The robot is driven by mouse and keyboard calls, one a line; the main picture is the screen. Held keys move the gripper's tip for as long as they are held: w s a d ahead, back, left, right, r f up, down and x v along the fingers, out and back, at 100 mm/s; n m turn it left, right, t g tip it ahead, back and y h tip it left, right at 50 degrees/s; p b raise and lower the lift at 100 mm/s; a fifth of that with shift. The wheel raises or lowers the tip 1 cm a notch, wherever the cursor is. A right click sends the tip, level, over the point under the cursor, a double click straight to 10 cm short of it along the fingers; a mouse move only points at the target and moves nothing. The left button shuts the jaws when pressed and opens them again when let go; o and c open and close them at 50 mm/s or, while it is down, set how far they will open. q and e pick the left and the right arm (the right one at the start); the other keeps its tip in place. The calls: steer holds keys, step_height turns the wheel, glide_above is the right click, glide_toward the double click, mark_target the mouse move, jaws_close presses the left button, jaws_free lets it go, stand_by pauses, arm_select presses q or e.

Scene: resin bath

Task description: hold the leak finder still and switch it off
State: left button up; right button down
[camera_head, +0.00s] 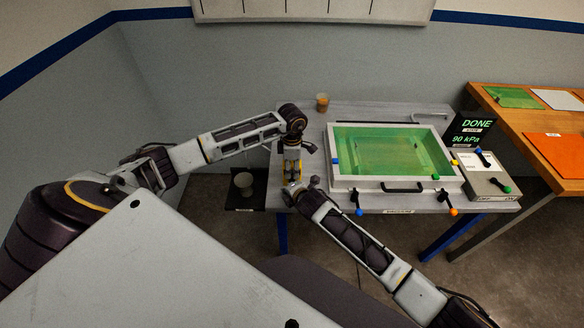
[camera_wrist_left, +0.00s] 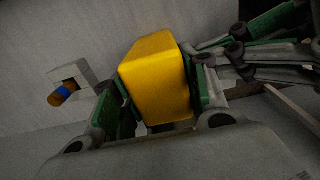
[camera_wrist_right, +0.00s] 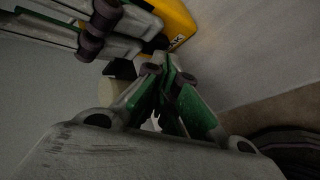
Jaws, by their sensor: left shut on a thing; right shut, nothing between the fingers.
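The leak finder is a yellow block (camera_wrist_left: 155,80), held between the green-padded fingers of my left gripper (camera_wrist_left: 155,98) in the left wrist view. In the head view it is a small yellow patch (camera_head: 291,166), mostly covered by the left gripper (camera_head: 291,160) at the workbench's left end. My right gripper (camera_wrist_right: 168,85) is shut and empty, its fingertips close to the yellow body (camera_wrist_right: 176,22), which shows dark markings in the right wrist view. I cannot tell whether they touch. The switch is not clearly visible.
A framed tank (camera_head: 400,184) of green liquid with coloured knobs stands right of the grippers on the bench. A control box (camera_head: 482,184) and a display (camera_head: 474,130) reading DONE, 90 kPa are further right.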

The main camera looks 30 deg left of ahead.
steer(key=shift+s, duration=0.1)
steer(key=shift+s+d, duration=0.55)
steer(key=shift+s, duration=0.3)
steer(key=shift+s+d, duration=0.5)
steer(key=shift+s, duration=0.3)
steer(key=shift+s+d, duration=0.55)
steer(key=shift+s, duration=0.3)
arm_select(q)
steer(key=o, duration=1.2)
steer(key=shift+r, duration=0.1)
steer(key=shift+r, duration=5.85)
